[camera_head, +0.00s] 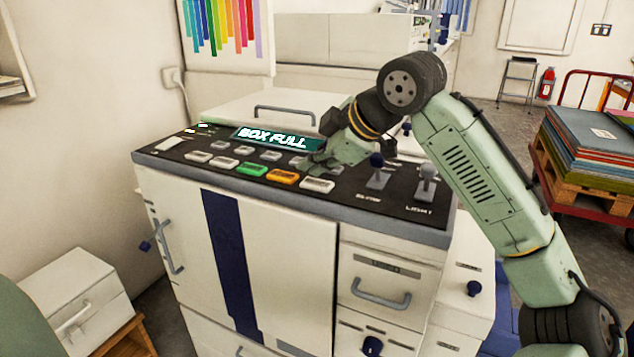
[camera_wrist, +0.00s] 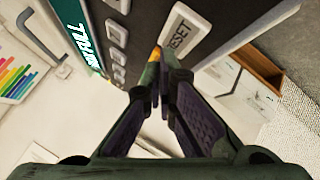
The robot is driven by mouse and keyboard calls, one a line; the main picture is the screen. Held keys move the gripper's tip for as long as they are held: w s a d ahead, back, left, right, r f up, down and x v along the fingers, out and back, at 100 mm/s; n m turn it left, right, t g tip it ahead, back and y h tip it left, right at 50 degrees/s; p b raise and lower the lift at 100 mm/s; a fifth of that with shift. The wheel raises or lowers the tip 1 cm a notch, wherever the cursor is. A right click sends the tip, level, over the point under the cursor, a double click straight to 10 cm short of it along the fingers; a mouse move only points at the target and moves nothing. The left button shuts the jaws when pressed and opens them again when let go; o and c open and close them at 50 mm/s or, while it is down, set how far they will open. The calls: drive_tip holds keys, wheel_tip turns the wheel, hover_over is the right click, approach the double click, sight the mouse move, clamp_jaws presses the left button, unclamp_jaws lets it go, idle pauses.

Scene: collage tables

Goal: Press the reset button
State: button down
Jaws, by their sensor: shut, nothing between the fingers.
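The reset button is a pale rectangular key at the right end of the front button row (camera_head: 317,186). Its printed word RESET is readable in the wrist view, where the reset button (camera_wrist: 180,33) lies just beyond my fingertips. My gripper (camera_head: 314,167) points down over the panel, close behind this button in the head view. In the wrist view my gripper (camera_wrist: 163,68) has its fingertips together with nothing between them. The tips cover most of the orange button (camera_head: 283,177), and only a sliver of orange shows. I cannot tell whether the tips touch the panel.
A green button (camera_head: 251,169) and other pale keys share the dark panel. A display (camera_head: 275,138) reads BOX FULL. Two upright levers (camera_head: 378,172) (camera_head: 426,184) stand to the right of the reset button. A grey handle (camera_head: 284,113) rises from the lid behind.

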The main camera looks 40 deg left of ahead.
sight(315, 184)
drive_tip(key=shift+f, duration=0.1)
drive_tip(key=shift+f, duration=0.35)
drive_tip(key=shift+f, duration=0.4)
idle(0.5)
drive_tip(key=shift+r, duration=0.1)
drive_tip(key=shift+r+p, duration=0.7)
drive_tip(key=shift+p, duration=0.1)
wheel_tip(315, 184, up, 5)
drive_tip(key=p, duration=0.5)
drive_tip(key=shift+r, duration=0.1)
